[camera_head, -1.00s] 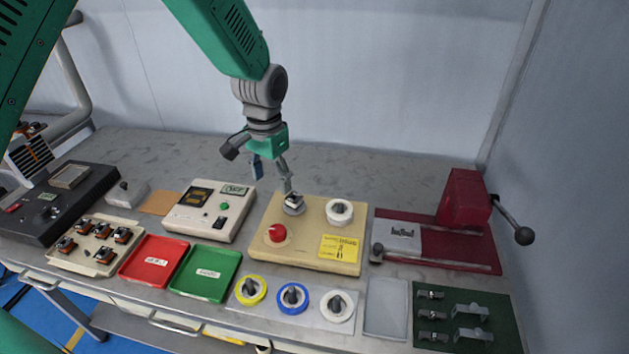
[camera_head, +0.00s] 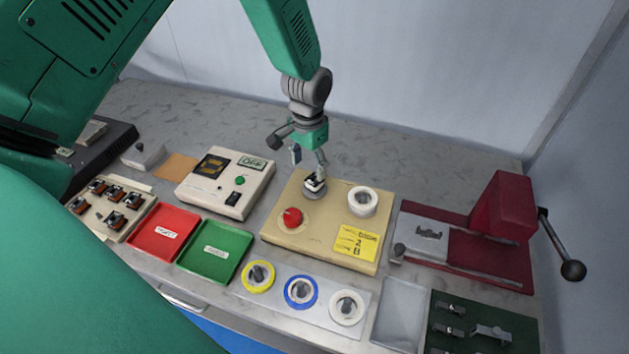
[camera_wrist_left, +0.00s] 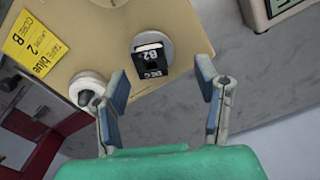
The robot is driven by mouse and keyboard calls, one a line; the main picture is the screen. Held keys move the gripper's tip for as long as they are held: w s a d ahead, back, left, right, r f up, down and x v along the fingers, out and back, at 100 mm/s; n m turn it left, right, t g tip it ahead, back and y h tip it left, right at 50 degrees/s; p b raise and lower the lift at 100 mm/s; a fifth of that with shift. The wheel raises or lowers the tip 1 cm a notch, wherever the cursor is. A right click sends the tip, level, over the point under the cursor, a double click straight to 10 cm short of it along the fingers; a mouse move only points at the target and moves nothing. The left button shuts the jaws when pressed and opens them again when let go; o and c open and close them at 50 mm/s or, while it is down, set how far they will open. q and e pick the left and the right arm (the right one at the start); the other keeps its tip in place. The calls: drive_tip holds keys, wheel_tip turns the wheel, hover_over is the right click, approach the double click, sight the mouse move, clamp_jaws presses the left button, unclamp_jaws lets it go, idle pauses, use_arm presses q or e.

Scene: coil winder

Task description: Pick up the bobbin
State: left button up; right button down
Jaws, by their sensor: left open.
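The bobbin (camera_head: 315,183) is a small dark block with a pale top, seated on a round grey holder on the beige winder base (camera_head: 288,240). My left gripper (camera_head: 309,160) is open and empty, pointing down just above and behind the bobbin. In the left wrist view the bobbin lies beyond the fingertips (camera_wrist_left: 162,80), nearer the left finger in the picture. One finger partly overlaps the bobbin in the head view. My right gripper is not in view.
The base also carries a red button (camera_head: 292,217), a white spool (camera_head: 363,201) and a yellow note (camera_head: 357,243). A counter box (camera_head: 226,183) stands to the left, a red press (camera_head: 500,210) to the right. Several wire spools, red and green trays lie in front.

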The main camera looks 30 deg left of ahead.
sight(312, 181)
use_arm(q)
drive_tip(key=shift+a+f, duration=0.1)
drive_tip(key=shift+f, duration=0.25)
drive_tip(key=f, duration=0.1)
drive_tip(key=d+f, duration=0.1)
drive_tip(key=f, duration=0.1)
drive_tip(key=d+f+p, duration=0.1)
drive_tip(key=shift+f, duration=0.15)
drive_tip(key=shift+a, duration=0.25)
drive_tip(key=c, duration=0.4)
drive_tip(key=shift+a+f, duration=0.1)
drive_tip(key=shift+a, duration=0.1)
clamp_jaws()
drive_tip(key=shift+d, duration=0.2)
drive_tip(key=shift+r, duration=0.45)
wheel_tip(312, 181, up, 9)
drive_tip(key=b, duration=0.1)
